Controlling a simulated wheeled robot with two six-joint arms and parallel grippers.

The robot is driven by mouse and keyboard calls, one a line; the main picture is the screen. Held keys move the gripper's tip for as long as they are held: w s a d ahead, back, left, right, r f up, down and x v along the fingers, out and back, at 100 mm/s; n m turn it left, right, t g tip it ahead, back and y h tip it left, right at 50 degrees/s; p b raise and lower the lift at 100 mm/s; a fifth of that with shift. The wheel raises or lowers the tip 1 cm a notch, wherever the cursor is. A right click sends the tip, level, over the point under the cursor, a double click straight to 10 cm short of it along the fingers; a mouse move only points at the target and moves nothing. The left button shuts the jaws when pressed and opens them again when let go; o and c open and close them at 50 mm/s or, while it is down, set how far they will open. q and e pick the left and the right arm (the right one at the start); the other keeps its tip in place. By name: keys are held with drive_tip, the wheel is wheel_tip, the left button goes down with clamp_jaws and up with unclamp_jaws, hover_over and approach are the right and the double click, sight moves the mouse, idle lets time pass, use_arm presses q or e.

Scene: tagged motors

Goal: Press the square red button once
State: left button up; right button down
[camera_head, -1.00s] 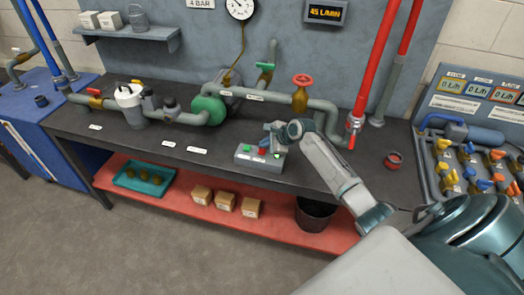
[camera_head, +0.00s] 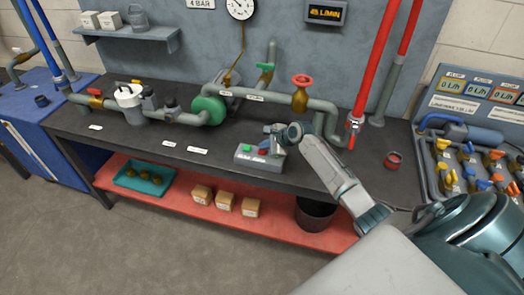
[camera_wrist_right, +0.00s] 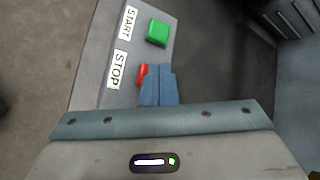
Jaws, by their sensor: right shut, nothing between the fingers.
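The red button (camera_wrist_right: 142,76) sits on a grey control box (camera_wrist_right: 92,77) beside a STOP label. In the right wrist view my shut, empty right gripper (camera_wrist_right: 160,70) covers much of it, so its full outline is hidden. The blue fingertips overlap the button's right part; I cannot tell whether they touch it. In the head view the box (camera_head: 258,164) stands on the dark bench, and my right gripper (camera_head: 268,142) is at its right part, close to the red button (camera_head: 263,152). My left gripper is not in view.
A green button (camera_wrist_right: 158,32) by a START label is on the same box, beyond the fingertips in the wrist view. Pipes with a green pump (camera_head: 208,108) and red-wheeled valve (camera_head: 302,82) run behind the box. A small red-rimmed cup (camera_head: 393,160) stands to the right.

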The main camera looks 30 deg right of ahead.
sight(265, 151)
drive_tip(key=shift+f, duration=0.45)
idle(0.5)
drive_tip(key=shift+r+p, duration=0.9)
drive_tip(key=shift+p, duration=0.3)
drive_tip(key=shift+r, duration=0.1)
wheel_tip(265, 151, up, 5)
drive_tip(key=p, duration=0.6)
